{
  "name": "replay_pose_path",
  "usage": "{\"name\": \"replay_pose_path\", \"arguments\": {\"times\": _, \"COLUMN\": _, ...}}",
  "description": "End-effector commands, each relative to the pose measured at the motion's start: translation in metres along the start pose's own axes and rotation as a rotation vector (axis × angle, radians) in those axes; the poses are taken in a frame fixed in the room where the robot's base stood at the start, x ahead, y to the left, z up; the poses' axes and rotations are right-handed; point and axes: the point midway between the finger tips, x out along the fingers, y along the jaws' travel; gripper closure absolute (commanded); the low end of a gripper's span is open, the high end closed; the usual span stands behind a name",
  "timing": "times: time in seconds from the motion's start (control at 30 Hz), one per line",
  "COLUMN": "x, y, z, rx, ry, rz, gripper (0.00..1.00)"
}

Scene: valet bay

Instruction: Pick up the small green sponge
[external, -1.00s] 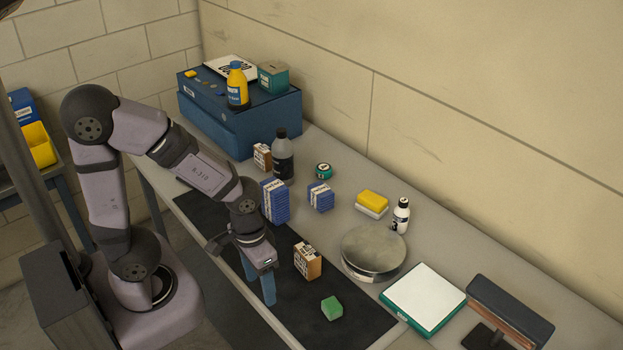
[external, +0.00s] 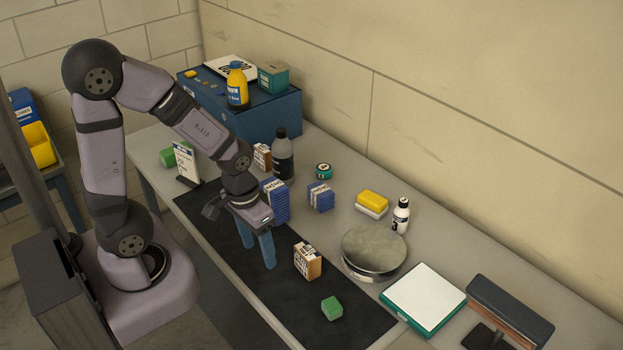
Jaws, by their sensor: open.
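A small green sponge (external: 332,308) lies on the black mat (external: 352,323) near the front of the bench. My gripper (external: 258,250) points down over the mat, to the left of and farther back than the sponge. Its two blue fingers are apart with nothing between them. A brown and white box (external: 307,260) stands on the mat between the gripper and the right side, behind the sponge. Another green block (external: 168,157) lies at the far left of the bench, partly behind a white sign.
Blue boxes (external: 321,197) and a grey bottle (external: 283,160) stand behind my gripper. A round metal dish (external: 374,252), a white pad with a green edge (external: 423,297) and a yellow and white sponge (external: 372,201) are to the right. The mat around the green sponge is clear.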

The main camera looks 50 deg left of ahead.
Motion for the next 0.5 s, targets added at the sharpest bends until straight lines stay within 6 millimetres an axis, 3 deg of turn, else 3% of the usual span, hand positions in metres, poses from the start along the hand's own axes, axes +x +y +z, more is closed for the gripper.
{"name": "replay_pose_path", "arguments": {"times": 0.27, "x": 0.041, "y": 0.049, "z": -0.023, "rx": -0.039, "ry": 0.098, "rz": 0.052, "gripper": 0.42}}
{"name": "replay_pose_path", "arguments": {"times": 0.5, "x": 0.096, "y": 0.104, "z": -0.037, "rx": -0.114, "ry": 0.262, "rz": 0.088, "gripper": 0.42}}
